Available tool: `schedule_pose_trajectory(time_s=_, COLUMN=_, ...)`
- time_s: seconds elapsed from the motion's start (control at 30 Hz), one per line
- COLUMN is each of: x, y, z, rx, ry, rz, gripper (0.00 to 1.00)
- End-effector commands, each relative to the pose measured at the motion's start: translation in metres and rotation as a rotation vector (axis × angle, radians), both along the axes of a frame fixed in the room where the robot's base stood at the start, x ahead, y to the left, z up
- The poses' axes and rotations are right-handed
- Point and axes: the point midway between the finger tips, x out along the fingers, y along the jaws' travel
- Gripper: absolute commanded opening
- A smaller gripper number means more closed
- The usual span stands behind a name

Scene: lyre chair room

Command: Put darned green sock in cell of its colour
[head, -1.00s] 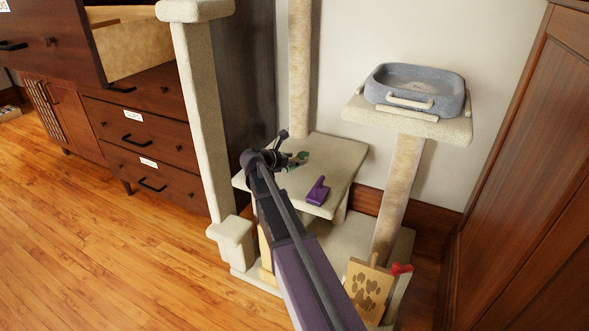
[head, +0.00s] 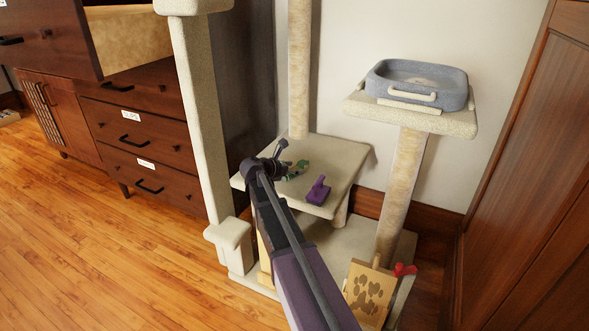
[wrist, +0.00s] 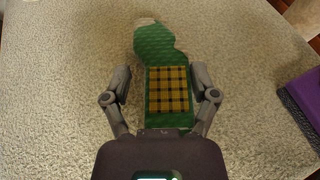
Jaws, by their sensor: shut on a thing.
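The green sock (head: 298,170) lies on the lower carpeted platform of the cat tree. In the wrist view the sock (wrist: 165,50) shows a yellow-and-black checked darn patch and a pale tip. My gripper (wrist: 162,84) has a finger on each side of the sock at the patch and is shut on it. In the head view my gripper (head: 284,167) is partly hidden by its own wrist, low over the platform. No divided cells can be made out in these views.
A purple object (head: 318,191) sits on the same platform (head: 338,158), right of the sock. A grey tray with handles (head: 415,86) stands on the higher platform. A carpeted post (head: 200,120) rises at left, near drawers (head: 150,150). A paw-print board (head: 370,290) leans below.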

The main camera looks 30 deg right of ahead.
Motion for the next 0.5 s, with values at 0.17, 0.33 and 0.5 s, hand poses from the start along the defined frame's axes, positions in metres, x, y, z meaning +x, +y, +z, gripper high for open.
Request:
schedule_pose_trajectory(time_s=0.17, x=0.0, y=0.0002, z=-0.0021, rx=0.0, ry=0.0, rz=0.0, gripper=0.99)
schedule_pose_trajectory(time_s=0.33, x=0.0, y=0.0004, z=-0.0021, rx=0.0, ry=0.0, rz=0.0, gripper=1.0)
schedule_pose_trajectory(time_s=0.5, x=0.0002, y=0.0005, z=-0.0021, rx=0.0, ry=0.0, rz=0.001, gripper=1.0)
